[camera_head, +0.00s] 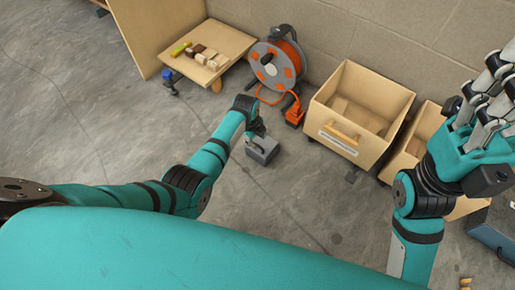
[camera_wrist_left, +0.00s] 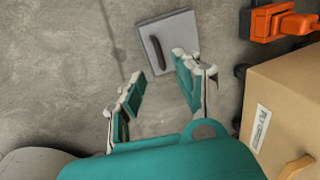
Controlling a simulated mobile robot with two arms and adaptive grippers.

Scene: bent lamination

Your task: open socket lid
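The floor socket shows in the head view as a small grey box (camera_head: 262,151) standing on the concrete floor. In the left wrist view its lid (camera_wrist_left: 180,37) is a grey square plate with a dark bar-shaped handle (camera_wrist_left: 157,51). The lid looks shut, lying flat. My left gripper (camera_head: 254,128) is above and beside the box. In the left wrist view this gripper (camera_wrist_left: 158,66) is open and empty, with the right finger overlapping the lid's near edge. I cannot tell whether it touches. My right gripper (camera_head: 484,105) is raised at the right edge, partly cut off, away from the socket.
An orange cable reel (camera_head: 276,64) stands behind the socket with its orange plug (camera_head: 293,112) nearby. A wooden drawer box (camera_head: 345,140) stands to the right. A low wooden board (camera_head: 222,40) holds several small blocks. Floor left of the socket is clear.

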